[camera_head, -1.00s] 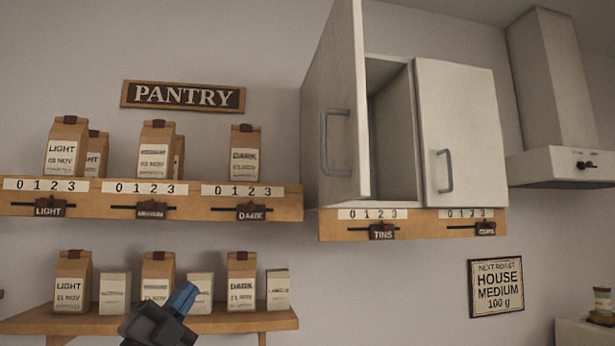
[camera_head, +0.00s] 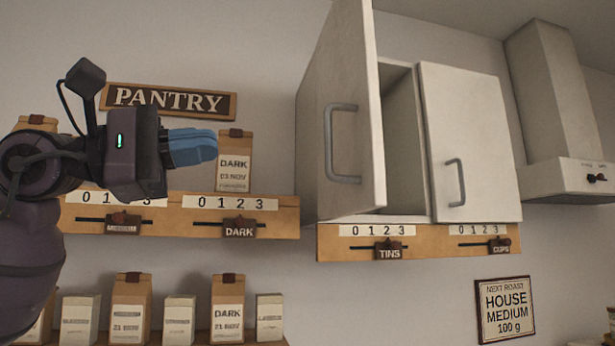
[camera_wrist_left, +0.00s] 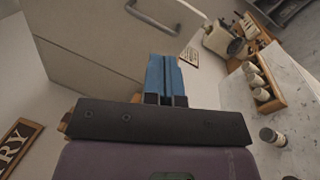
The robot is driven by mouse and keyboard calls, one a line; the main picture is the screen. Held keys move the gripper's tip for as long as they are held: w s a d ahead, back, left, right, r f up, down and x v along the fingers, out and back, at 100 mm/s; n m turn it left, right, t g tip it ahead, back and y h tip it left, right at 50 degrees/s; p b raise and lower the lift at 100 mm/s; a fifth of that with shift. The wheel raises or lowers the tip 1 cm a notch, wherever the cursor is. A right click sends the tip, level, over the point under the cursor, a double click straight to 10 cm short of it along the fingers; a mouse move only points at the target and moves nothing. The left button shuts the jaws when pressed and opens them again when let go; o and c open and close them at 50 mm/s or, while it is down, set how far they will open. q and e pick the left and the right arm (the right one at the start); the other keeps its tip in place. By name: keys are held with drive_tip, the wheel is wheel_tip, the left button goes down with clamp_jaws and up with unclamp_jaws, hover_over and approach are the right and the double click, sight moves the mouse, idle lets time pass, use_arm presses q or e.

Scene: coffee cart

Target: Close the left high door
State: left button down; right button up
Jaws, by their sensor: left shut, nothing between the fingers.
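The wall cabinet's left high door (camera_head: 340,115) stands swung open toward me, showing its outer face and its grey bar handle (camera_head: 342,144). The cabinet's inside (camera_head: 401,135) shows as a narrow dark gap beside it. The right door (camera_head: 470,145) is shut. My left gripper (camera_head: 213,148) is raised to the left of the open door, its blue fingers shut and empty, pointing right, apart from the door. In the left wrist view the blue fingers (camera_wrist_left: 166,75) show in front of the door (camera_wrist_left: 105,45), with the handle (camera_wrist_left: 152,18) above. My right gripper is not in view.
The upper shelf (camera_head: 285,215) with coffee bags (camera_head: 235,165) lies behind and below my left gripper. A lower shelf holds several more bags and boxes. A PANTRY sign (camera_head: 170,101) hangs above. A range hood (camera_head: 560,120) is right of the cabinet.

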use_arm(q)
wheel_tip(320, 180, down, 2)
drive_tip(key=w+m+t+y, duration=0.1)
drive_tip(key=w+y, duration=0.1)
drive_tip(key=p, duration=0.3)
approach(326, 173)
drive_tip(key=shift+m, duration=0.4)
drive_tip(key=x, duration=0.6)
drive_tip(key=shift+r, duration=0.15)
drive_tip(key=shift+w+d, duration=0.35)
drive_tip(key=shift+d, duration=0.3)
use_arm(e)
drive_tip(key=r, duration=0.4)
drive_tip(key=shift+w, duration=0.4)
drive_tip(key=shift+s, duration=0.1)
